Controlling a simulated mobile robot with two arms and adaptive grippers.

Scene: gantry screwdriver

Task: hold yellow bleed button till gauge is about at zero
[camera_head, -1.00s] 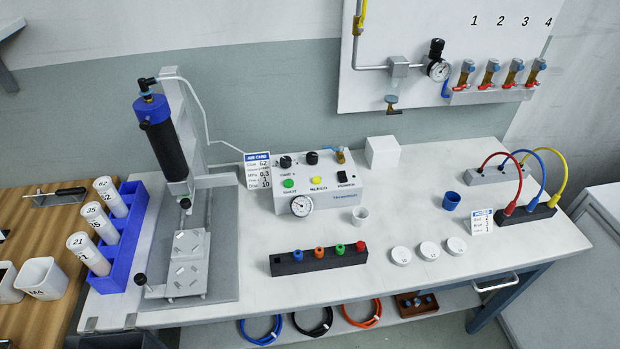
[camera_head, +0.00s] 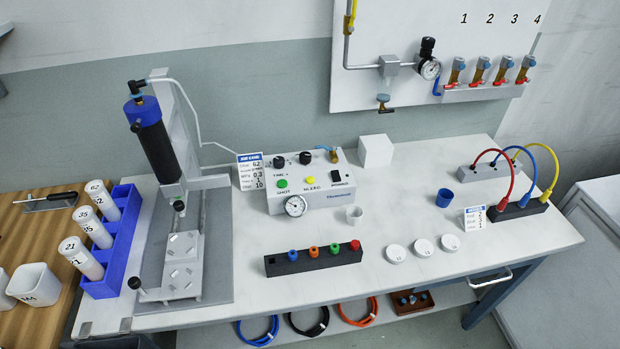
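The yellow bleed button (camera_head: 310,180) is a small round button on the front of the white control box (camera_head: 330,194), to the right of a green button (camera_head: 282,184). A round gauge (camera_head: 295,206) sits low on the box's front left. Its needle is too small to read. A second gauge (camera_head: 430,69) is on the wall panel, beside a black regulator knob. Nothing touches the yellow button. Neither of my grippers is in view.
A dispenser stand (camera_head: 165,150) with a blue-capped black cylinder stands left of the box. A job card (camera_head: 251,171) stands at the box's left end. A black rack (camera_head: 313,260) with coloured caps lies in front.

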